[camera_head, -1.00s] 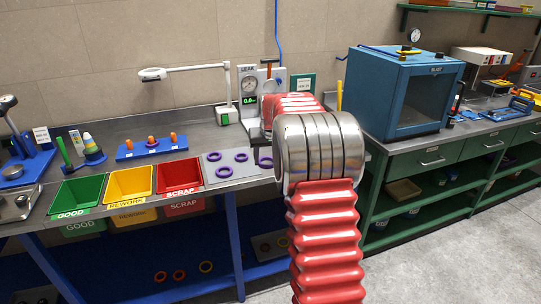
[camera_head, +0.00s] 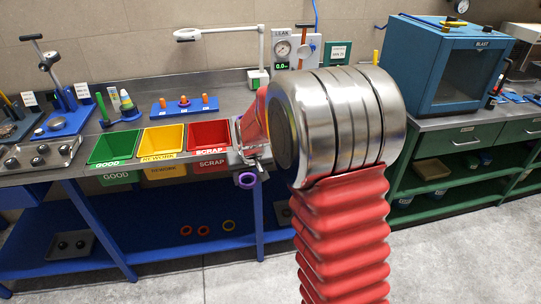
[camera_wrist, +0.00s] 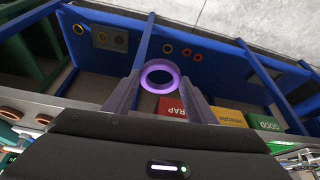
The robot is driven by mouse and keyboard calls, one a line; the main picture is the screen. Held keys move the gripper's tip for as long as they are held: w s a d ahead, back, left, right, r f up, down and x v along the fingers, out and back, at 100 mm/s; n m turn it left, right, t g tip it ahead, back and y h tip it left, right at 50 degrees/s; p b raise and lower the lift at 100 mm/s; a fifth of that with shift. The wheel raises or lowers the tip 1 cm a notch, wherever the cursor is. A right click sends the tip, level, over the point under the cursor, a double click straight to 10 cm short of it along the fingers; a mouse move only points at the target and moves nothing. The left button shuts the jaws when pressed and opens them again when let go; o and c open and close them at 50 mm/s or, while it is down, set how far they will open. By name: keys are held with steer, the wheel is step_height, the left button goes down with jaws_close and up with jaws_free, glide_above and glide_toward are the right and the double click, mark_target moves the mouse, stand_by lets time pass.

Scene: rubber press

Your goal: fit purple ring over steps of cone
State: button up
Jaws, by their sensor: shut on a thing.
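A purple ring (camera_wrist: 160,76) is held between the two fingertips of my gripper (camera_wrist: 157,88) in the wrist view. In the head view the ring (camera_head: 247,180) hangs at the tip of my gripper (camera_head: 250,166), in front of the bench edge, just right of and below the red bin. The stepped cone (camera_head: 127,102) stands upright on a blue base at the back left of the bench, next to a green post (camera_head: 102,108). My gripper is well to the right of the cone and apart from it.
Green (camera_head: 113,147), yellow (camera_head: 162,140) and red (camera_head: 209,136) bins line the bench front between my gripper and the cone. A blue board with orange-topped pegs (camera_head: 184,105) lies behind them. A lamp (camera_head: 188,34) arches over the back. My arm hides the bench's right part.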

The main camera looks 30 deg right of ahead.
steer(key=s+a+f+n, duration=0.1)
steer(key=s+a, duration=0.3)
steer(key=a, duration=0.6)
steer(key=shift+s+n+y, duration=0.2)
steer(key=shift+n+y, duration=0.2)
steer(key=shift+s, duration=0.1)
